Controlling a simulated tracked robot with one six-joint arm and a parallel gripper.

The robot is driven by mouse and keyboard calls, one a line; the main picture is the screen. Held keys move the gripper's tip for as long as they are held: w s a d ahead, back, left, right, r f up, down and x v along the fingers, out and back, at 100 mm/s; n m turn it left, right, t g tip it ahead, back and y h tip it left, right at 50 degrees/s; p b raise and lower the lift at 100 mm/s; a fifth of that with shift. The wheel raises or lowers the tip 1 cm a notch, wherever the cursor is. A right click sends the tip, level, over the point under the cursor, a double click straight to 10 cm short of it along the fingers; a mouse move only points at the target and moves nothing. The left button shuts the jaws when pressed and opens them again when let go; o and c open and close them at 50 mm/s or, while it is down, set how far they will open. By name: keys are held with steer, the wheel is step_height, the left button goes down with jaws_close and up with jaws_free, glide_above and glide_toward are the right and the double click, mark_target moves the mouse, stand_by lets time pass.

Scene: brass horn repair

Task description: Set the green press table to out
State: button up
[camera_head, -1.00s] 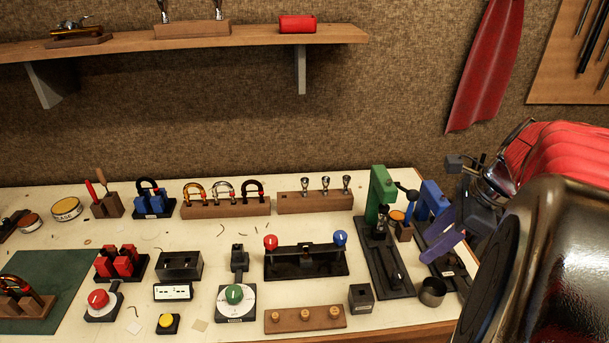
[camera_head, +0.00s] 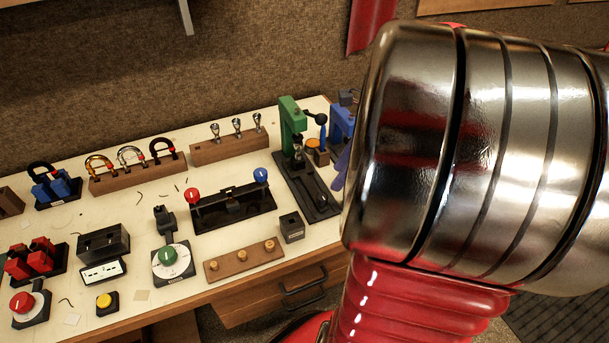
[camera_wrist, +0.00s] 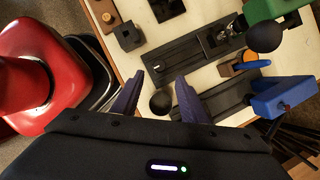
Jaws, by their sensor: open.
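The green press (camera_head: 291,125) stands at the right end of the bench on a long black base (camera_head: 318,205). In the wrist view its green body (camera_wrist: 275,8) is at the top right, with the black base (camera_wrist: 180,60) running toward the lower left. In the head view my arm hides most of my gripper.
The blue press (camera_wrist: 284,98) stands right beside the green one. A black ball knob (camera_wrist: 265,37) sticks up near the green body. A small black block (camera_head: 292,227) and a wooden peg board (camera_head: 243,261) lie left of the green base.

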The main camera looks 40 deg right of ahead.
mark_target(323, 195)
steer(key=x, duration=0.9)
steer(key=shift+c, duration=0.2)
steer(key=shift+d, duration=0.1)
jaws_close()
